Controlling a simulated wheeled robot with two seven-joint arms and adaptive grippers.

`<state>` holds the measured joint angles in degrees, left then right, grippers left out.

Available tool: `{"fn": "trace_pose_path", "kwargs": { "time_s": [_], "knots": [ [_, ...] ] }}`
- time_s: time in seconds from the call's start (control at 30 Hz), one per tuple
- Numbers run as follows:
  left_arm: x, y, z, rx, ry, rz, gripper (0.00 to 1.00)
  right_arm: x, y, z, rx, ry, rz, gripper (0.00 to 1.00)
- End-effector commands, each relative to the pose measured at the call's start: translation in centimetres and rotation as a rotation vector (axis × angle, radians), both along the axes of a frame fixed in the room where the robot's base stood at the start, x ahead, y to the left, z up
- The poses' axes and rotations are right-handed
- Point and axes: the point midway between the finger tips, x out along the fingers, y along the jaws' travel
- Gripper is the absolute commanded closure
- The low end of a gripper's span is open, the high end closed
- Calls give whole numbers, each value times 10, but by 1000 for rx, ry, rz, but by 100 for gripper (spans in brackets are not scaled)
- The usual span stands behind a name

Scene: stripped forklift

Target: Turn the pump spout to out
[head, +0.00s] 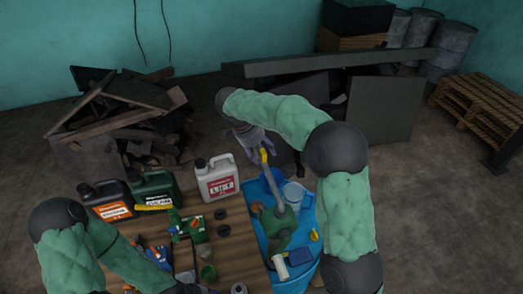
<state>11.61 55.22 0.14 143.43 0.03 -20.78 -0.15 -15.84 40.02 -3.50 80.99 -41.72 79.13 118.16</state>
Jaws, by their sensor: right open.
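My right gripper (262,143) is open just above and behind the yellow tip. Whether it touches the tip cannot be told. My left arm reaches to the bottom edge, where its gripper (190,287) is barely visible and its jaws are unclear.
A white jug (217,180), a black jug (105,200) and a dark green jug (154,188) stand along the back of the wooden tabletop (228,258). A clear cup (294,192) stands in the tray. Scrap wood (120,125) lies behind.

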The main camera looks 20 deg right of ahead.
Motion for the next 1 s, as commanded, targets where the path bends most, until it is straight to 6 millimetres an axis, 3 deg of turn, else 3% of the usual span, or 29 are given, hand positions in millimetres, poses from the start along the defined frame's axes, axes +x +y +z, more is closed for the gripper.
{"fn": "trace_pose_path", "kwargs": {
  "time_s": [0.1, 0.3, 0.67, 1.0],
  "knots": [
    [0, 0, 0, 0, 0, 0, 60, 0, 0, 0, 0, 0, 0, 45],
    [0, 0, 0, 0, 0, 0, 60, 0, 0, 0, 0, 1, 0, 100],
    [0, 0, -4, 0, 0, 0, 60, -1, -5, -1, -2, 4, -25, 100],
    [0, 0, -14, 0, 0, 0, 60, 2, -30, -3, -2, 6, -131, 100]
  ]
}}
